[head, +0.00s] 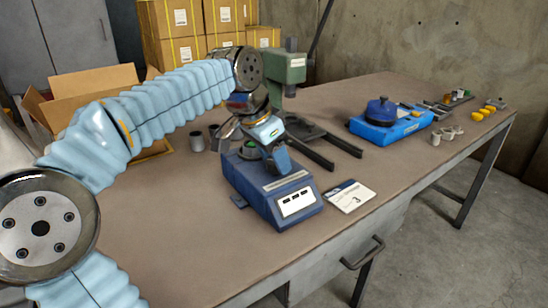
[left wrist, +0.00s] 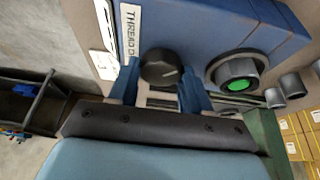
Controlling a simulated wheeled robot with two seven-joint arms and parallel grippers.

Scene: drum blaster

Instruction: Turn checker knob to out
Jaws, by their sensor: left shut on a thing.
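The checker is a blue box (head: 262,196) with a white front panel, standing on the table in the middle of the head view. Its black round knob (left wrist: 160,66) shows in the left wrist view beside a white label starting "THREAD". My left gripper (head: 277,160) reaches down over the box top. In the left wrist view its two blue fingers (left wrist: 159,84) sit on either side of the knob and are shut on it. The head view hides the knob behind the gripper. I cannot read the knob's setting. My right gripper is in neither view.
A green-centred round fitting (left wrist: 238,78) stands beside the knob. A green machine (head: 290,70) stands behind the checker. A white card (head: 350,196) lies to its right. A blue case (head: 392,128) and small metal and yellow parts stand farther right. An open carton (head: 92,82) is at left.

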